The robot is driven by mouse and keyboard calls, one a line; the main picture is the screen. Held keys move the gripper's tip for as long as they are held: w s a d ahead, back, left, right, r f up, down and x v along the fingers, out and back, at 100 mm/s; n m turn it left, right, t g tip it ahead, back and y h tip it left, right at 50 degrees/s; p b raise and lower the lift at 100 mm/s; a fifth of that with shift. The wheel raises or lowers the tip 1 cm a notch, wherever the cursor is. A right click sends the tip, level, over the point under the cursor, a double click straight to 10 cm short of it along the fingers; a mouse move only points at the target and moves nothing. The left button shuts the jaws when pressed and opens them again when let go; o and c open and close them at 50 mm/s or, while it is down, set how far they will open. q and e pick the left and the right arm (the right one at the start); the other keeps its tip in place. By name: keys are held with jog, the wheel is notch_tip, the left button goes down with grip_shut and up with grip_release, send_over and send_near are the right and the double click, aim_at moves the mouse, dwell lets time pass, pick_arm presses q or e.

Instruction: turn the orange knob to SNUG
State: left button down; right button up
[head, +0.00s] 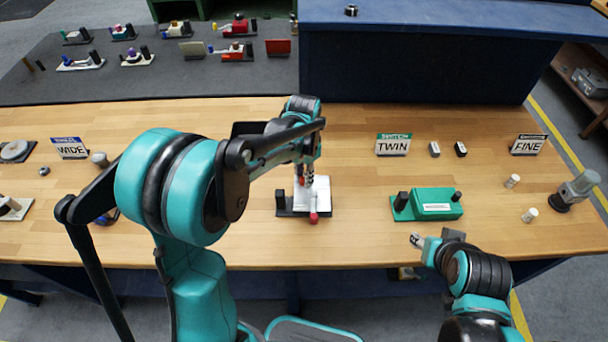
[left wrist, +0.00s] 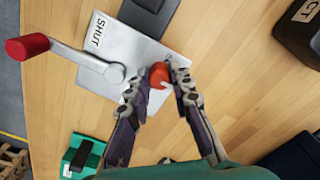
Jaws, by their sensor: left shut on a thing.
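The plate carries the word SHUT and a grey lever with a red handle (left wrist: 27,46). My left gripper (left wrist: 158,92) has its fingers on both sides of the knob and is shut on it. In the head view my left gripper (head: 305,183) reaches down onto the plate and hides the knob; the red handle (head: 313,217) points toward me. I see no SNUG label. My right gripper (head: 418,241) is at the table's front edge, away from the plate.
A green unit (head: 433,203) stands to the right of the plate. Signs TWIN (head: 393,144), FINE (head: 528,145) and WIDE (head: 70,148) stand on the wooden table. A dark blue block (head: 415,55) rises behind. Bare wood lies between the plate and the green unit.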

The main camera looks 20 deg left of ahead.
pick_arm(q)
jog(key=shift+m, duration=0.3)
jog(key=c, duration=1.3)
grip_release()
notch_tip(320, 180, up, 12)
